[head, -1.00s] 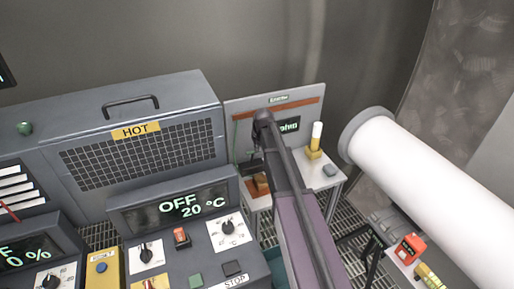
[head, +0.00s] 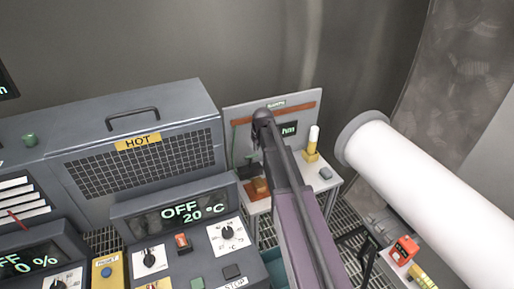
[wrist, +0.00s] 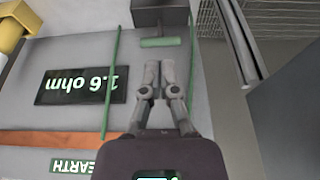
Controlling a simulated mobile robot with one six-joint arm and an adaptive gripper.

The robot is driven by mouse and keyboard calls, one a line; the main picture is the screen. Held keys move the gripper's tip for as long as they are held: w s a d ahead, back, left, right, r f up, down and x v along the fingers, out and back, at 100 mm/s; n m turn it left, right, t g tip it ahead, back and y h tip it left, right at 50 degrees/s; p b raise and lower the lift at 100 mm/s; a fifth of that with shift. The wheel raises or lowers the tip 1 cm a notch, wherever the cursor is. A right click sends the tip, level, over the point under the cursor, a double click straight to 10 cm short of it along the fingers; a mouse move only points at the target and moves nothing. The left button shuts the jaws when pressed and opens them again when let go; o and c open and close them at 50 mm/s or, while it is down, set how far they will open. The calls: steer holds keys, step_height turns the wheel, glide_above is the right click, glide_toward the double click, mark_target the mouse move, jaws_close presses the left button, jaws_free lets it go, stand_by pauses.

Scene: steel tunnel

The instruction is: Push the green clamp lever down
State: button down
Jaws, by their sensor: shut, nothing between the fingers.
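The green clamp lever (wrist: 160,42) is a short green bar at the edge of a dark grey block (wrist: 160,14) at the top of the wrist view. My gripper (wrist: 160,68) is shut and empty. Its fingertips are just short of the lever in the picture, with a small gap showing; the depth between them is hard to judge. The dark block (head: 249,171) shows there left of my arm.
The grey earth panel (head: 239,117) carries a display (wrist: 81,86) reading 1.6 ohm, upside down in the wrist view, and an orange-brown strip (wrist: 50,139). A yellow post with a white top (head: 312,144) stands to the right. A large white cylinder (head: 420,185) lies further right.

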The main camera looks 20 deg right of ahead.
steer(key=w+a+r+p, duration=0.1)
steer(key=w+r+p, duration=0.2)
steer(key=w, duration=0.6)
steer(key=shift+r+g+p, duration=0.3)
steer(key=shift+p, duration=0.2)
steer(key=shift+w+f, duration=0.1)
steer(key=shift+f, duration=0.1)
steer(key=b+x, duration=1)
steer(key=shift+s+d+f+b, duration=0.1)
steer(key=shift+s+f+b, duration=0.15)
steer(key=shift+s, duration=0.35)
steer(key=shift+s+f+b, duration=0.25)
steer(key=shift+s+b, duration=0.05)
steer(key=shift+s, duration=0.25)
steer(key=shift+s+d+f+b, duration=0.1)
steer(key=shift+s+f+b, duration=0.15)
steer(key=shift+s, duration=0.35)
steer(key=shift+s+d, duration=0.1)
